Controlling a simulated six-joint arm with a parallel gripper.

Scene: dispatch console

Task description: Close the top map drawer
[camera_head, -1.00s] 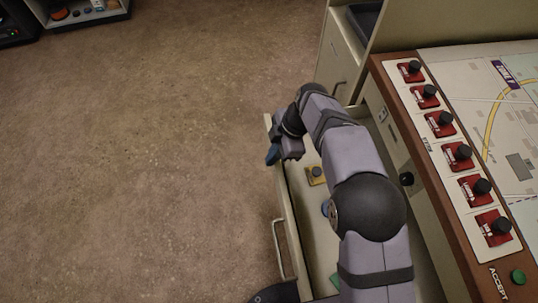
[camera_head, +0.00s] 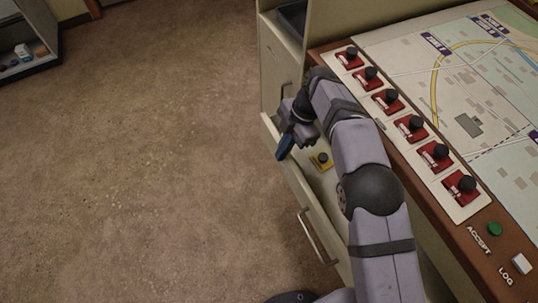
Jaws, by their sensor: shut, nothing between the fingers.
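The top map drawer (camera_head: 297,185) stands open on the left side of the console. Its cream front, with a metal handle (camera_head: 318,238), faces the floor on the left. A yellow item with a dark round top (camera_head: 321,160) lies inside it. My gripper (camera_head: 284,149), with blue fingertips, is shut and empty. It is at the far part of the drawer front, by its upper edge; I cannot tell whether it touches. My arm hides much of the drawer's inside.
The console's wooden edge carries a row of red switches with black knobs (camera_head: 410,128), a green button (camera_head: 495,229) and a map (camera_head: 470,80). A cream cabinet (camera_head: 280,62) stands beyond the drawer. The floor (camera_head: 130,170) at left is clear.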

